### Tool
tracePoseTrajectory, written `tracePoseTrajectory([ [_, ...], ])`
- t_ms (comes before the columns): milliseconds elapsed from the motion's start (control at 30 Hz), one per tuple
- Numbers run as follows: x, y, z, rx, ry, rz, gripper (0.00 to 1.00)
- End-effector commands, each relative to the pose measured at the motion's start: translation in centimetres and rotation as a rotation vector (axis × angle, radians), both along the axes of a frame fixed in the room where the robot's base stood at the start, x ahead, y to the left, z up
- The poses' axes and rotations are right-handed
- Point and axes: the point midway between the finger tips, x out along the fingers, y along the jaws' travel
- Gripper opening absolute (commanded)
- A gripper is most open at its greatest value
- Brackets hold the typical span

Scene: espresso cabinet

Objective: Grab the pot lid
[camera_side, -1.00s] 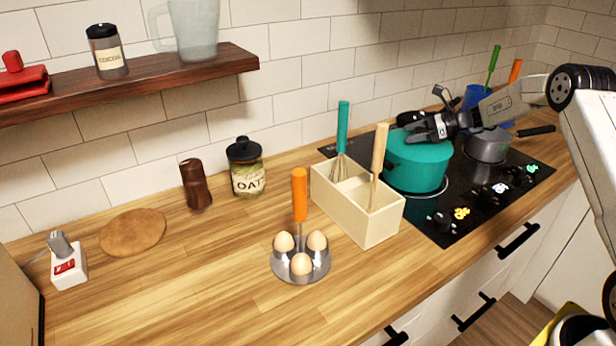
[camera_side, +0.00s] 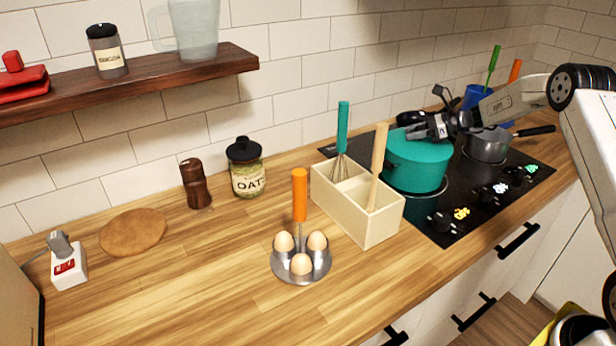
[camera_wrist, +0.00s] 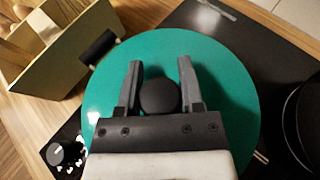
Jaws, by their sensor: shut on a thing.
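The teal pot (camera_side: 416,167) stands on the black cooktop at the right in the side view. Its teal lid (camera_side: 433,151) sits on top of it, and the lid fills the middle of the wrist view (camera_wrist: 215,60). The lid has a round black knob (camera_wrist: 159,97). My gripper (camera_side: 415,131) is at the top of the pot. In the wrist view its two fingers (camera_wrist: 158,82) stand on either side of the knob and are shut on it. In the side view my gripper largely hides the knob.
A cream utensil box (camera_side: 368,228) with a whisk and a wooden-handled tool stands left of the pot. A grey saucepan (camera_side: 488,146) stands close on the right. An egg holder (camera_side: 301,268) is on the counter. Cooktop knobs (camera_side: 461,213) line the front edge.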

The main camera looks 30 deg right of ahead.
Motion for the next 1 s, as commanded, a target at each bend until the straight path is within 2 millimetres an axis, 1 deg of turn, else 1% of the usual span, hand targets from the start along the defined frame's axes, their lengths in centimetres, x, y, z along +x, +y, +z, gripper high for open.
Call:
tracePoseTrajectory([
  [167, 0.0, 0.0, 0.9, -0.001, -0.002, 0.001, 0.0],
  [267, 0.0, 0.0, 1.8, -0.001, -0.003, 0.001, 0.0],
  [367, 0.0, 0.0, 3.1, -0.002, -0.003, 0.002, 0.0],
  [567, -1.4, 0.5, 4.9, 0.0, -0.001, 0.0, 0.0],
  [667, -2.3, 0.7, 6.1, -0.002, -0.003, 0.0, 0.0],
  [900, -4.8, 1.5, 9.2, -0.001, -0.003, -0.002, 0.0],
  [1000, -6.3, 2.0, 9.8, 0.0, -0.001, -0.001, 0.0],
])
